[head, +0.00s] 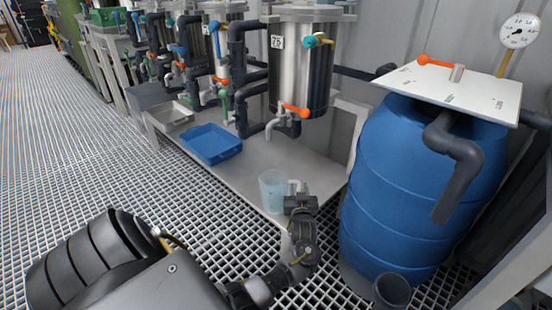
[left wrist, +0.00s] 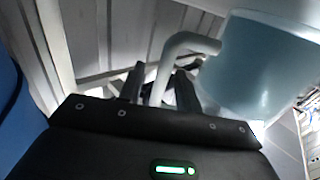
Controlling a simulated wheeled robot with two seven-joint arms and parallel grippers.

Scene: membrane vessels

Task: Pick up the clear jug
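The clear jug (head: 273,188), pale blue and see-through, appears upright at the near end of the grey bench. My left gripper (head: 297,194) is just right of it, at its handle side. In the left wrist view the jug (left wrist: 258,68) fills the upper right, and its pale handle (left wrist: 180,48) runs down between the two fingers of my left gripper (left wrist: 160,82). The fingers stand apart with gaps visible beside the handle. The handle's lower end is hidden behind the gripper body. My right gripper is not in view.
A blue tray (head: 212,146) lies on the bench (head: 262,158). A steel vessel (head: 300,70) with pipes and an orange-handled valve (head: 295,110) stands behind. A large blue barrel (head: 410,190) with a white lid stands close on the right. Grating floor (head: 190,210) lies open at left.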

